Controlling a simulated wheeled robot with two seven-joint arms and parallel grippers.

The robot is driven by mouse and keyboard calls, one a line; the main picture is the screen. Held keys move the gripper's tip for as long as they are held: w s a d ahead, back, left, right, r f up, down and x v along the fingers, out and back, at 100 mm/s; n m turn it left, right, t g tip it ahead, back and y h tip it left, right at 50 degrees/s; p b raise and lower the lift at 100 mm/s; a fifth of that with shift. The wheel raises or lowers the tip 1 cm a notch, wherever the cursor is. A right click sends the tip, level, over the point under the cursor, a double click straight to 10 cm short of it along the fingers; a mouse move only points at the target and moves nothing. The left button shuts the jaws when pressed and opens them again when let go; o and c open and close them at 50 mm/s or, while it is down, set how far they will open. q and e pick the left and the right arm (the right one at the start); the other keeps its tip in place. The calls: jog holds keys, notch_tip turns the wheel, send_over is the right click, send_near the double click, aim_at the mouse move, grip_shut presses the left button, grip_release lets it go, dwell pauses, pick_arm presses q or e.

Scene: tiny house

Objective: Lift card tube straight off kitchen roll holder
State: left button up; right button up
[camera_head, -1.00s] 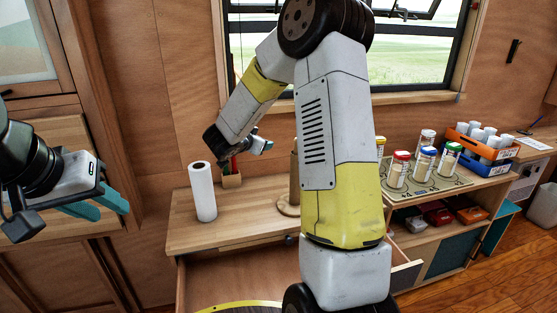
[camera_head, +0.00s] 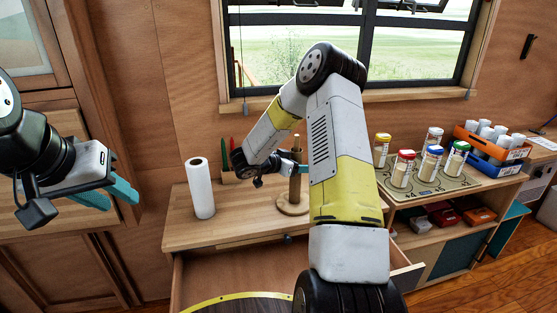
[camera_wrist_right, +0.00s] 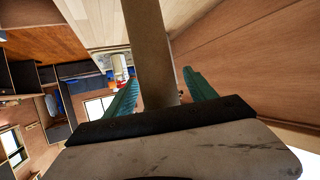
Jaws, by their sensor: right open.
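The brown card tube (camera_head: 295,188) stands upright on the kitchen roll holder, whose round wooden base (camera_head: 290,208) rests on the worktop. My right gripper (camera_head: 296,169) is at the tube's upper part, partly hidden behind my own forearm. In the right wrist view the tube (camera_wrist_right: 150,55) rises between the two teal fingers of the right gripper (camera_wrist_right: 158,95), with a gap visible at the right finger. The fingers are open around it. My left gripper (camera_head: 108,194) is at the far left, its teal fingers apart and empty, away from the holder.
A white paper roll (camera_head: 200,188) stands left of the holder. A small wooden box with coloured items (camera_head: 229,172) is behind. Jars with coloured lids (camera_head: 403,167) stand on a mat at the right. An open drawer (camera_head: 235,275) juts out below the worktop.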

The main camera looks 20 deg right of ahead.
jog(key=shift+w+d+f, duration=0.1)
jog(key=shift+w+d, duration=0.05)
jog(key=shift+d, duration=0.15)
jog(key=c, duration=1.4)
jog(key=shift+r, duration=4.05)
jog(key=shift+r, duration=4)
jog(key=shift+r, duration=3.95)
